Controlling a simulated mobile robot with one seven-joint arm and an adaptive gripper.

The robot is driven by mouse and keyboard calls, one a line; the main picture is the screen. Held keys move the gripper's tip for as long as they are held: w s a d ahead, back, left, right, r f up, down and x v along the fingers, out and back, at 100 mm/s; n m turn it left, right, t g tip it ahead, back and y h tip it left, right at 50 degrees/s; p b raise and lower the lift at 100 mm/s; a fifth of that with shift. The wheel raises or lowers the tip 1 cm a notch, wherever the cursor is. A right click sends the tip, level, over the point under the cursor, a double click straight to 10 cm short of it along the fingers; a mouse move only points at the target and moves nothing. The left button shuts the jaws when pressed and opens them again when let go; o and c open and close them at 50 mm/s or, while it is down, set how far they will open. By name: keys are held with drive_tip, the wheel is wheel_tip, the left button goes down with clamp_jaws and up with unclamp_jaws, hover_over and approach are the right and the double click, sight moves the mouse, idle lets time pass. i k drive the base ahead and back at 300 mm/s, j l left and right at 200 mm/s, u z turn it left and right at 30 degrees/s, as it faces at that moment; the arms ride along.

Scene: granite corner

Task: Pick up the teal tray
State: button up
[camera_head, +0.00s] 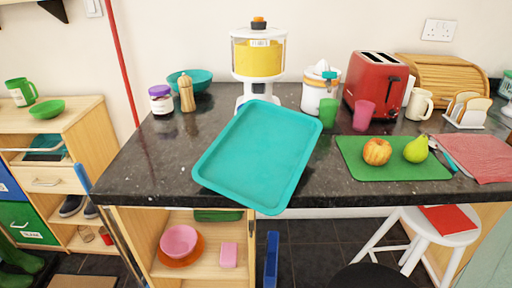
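The teal tray (258,155) is a shallow rectangle with rounded corners and a raised rim. It lies on the dark granite counter (135,172), turned at an angle, and looks empty. Its near edge reaches over the counter's front edge. Its far end is close to the base of the juice dispenser (258,55). My gripper is not in view.
A pepper mill (186,94) stands behind left. The counter left of the tray is clear. A white stool (450,222) stands at right.

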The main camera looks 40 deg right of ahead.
sight(258, 162)
drive_tip(key=j+z, duration=0.1)
drive_tip(key=z, duration=0.3)
drive_tip(key=i+j+z, duration=0.1)
drive_tip(key=z, duration=0.25)
drive_tip(key=j+z, duration=0.1)
drive_tip(key=z, duration=0.3)
drive_tip(key=j+z, duration=0.35)
drive_tip(key=j, duration=0.2)
drive_tip(key=k+j+z, duration=0.1)
drive_tip(key=j+z, duration=0.25)
drive_tip(key=j, duration=0.55)
drive_tip(key=k+j, duration=0.15)
drive_tip(key=j, duration=0.55)
drive_tip(key=i+j, duration=0.1)
drive_tip(key=i, duration=0.35)
